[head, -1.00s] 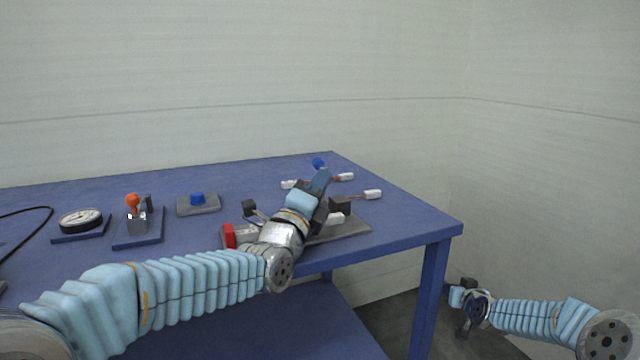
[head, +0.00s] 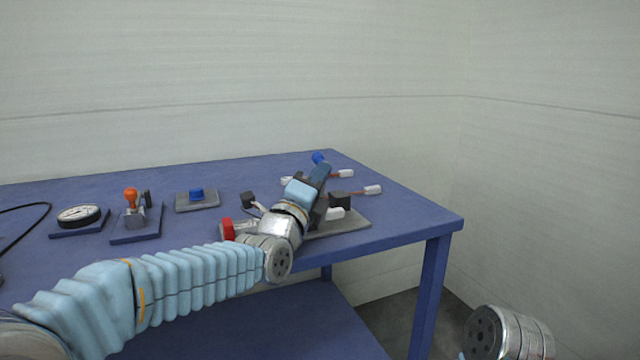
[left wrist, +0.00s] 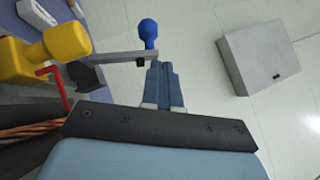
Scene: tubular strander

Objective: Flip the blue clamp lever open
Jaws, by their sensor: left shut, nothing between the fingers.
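The clamp lever's blue knob (head: 319,158) shows at the back right of the blue table, just beyond my left gripper (head: 321,170). In the left wrist view the blue knob (left wrist: 149,29) stands on the end of a grey lever bar (left wrist: 112,58). My left gripper's fingers (left wrist: 161,72) are shut together and empty. Their tips are just below the knob in that picture, close to the bar's end; I cannot tell whether they touch. My left arm hides part of the clamp's base in the head view. My right gripper is out of view.
A grey baseplate (head: 352,224) carries a red block (head: 227,229) and dark blocks. White-ended connectors (head: 373,190) lie beyond. A gauge (head: 80,215), orange-knobbed lever (head: 131,195) and blue button (head: 196,193) stand left. The left wrist view shows a yellow part (left wrist: 68,42) and grey box (left wrist: 262,58).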

